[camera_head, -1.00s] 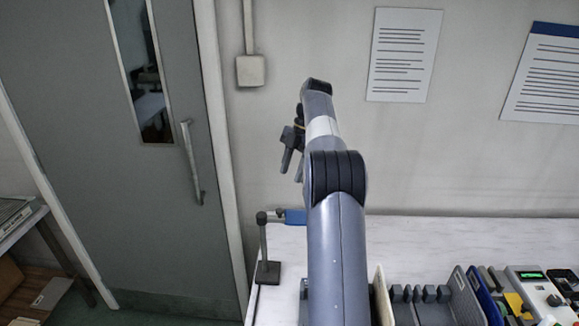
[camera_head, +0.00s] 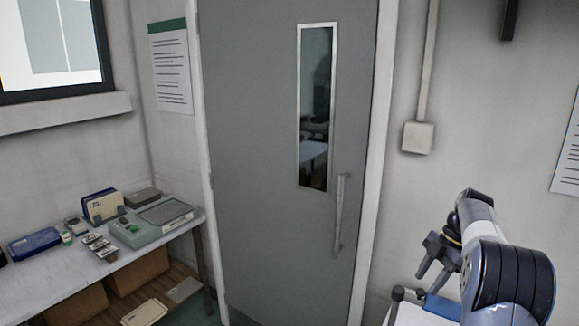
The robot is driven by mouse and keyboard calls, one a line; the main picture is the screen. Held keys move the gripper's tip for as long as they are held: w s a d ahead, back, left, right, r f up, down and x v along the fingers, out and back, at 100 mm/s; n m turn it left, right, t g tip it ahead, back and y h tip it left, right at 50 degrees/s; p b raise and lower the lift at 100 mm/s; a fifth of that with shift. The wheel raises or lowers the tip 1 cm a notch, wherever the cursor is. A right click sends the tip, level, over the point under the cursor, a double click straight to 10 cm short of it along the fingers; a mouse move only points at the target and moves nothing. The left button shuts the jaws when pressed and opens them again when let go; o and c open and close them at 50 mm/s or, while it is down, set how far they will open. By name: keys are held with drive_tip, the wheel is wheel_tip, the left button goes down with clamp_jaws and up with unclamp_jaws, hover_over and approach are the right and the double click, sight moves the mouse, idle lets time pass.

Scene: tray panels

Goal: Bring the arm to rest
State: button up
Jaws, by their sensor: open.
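My arm rises at the lower right of the head view, with its blue-grey links bent at a black-banded joint. My gripper (camera_head: 432,262) hangs on the left side of the arm's end, over the edge of a white worktop (camera_head: 418,316). Its dark fingers point down and to the left, and they are apart. Nothing shows between them. The lower part of my arm is cut off by the picture's edge.
A grey door (camera_head: 262,150) with a narrow window and a handle (camera_head: 341,215) fills the middle. A side table (camera_head: 60,291) at the left holds a grey-green device (camera_head: 156,222) and boxes. A dark stand (camera_head: 397,294) is near the gripper.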

sight(421, 293)
drive_tip(key=shift+x, duration=1.25)
drive_tip(key=shift+r, duration=0.15)
drive_tip(key=s+p+v, duration=0.1)
drive_tip(key=p+v, duration=0.1)
drive_tip(key=v, duration=0.9)
drive_tip(key=x, duration=0.3)
drive_tip(key=b+x, duration=0.1)
drive_tip(key=x, duration=0.3)
drive_tip(key=w+b+x, duration=0.1)
drive_tip(key=x, duration=0.3)
drive_tip(key=shift+s+f, duration=0.1)
drive_tip(key=shift+f, duration=0.15)
drive_tip(key=shift+s+a+m+t+b, duration=0.15)
drive_tip(key=shift+m+t+b, duration=0.15)
drive_tip(key=shift+m+b, duration=0.3)
drive_tip(key=shift+s+a+m, duration=0.15)
drive_tip(key=shift+s+m, duration=0.15)
drive_tip(key=shift+m, duration=0.1)
drive_tip(key=shift+s+a+r+m+t+b, duration=0.15)
drive_tip(key=shift+m+t+b, duration=0.15)
drive_tip(key=shift+m, duration=0.2)
drive_tip(key=shift+s+a+m+t+b, duration=0.1)
drive_tip(key=shift+a+m+t+b, duration=0.1)
drive_tip(key=shift+m+b, duration=0.25)
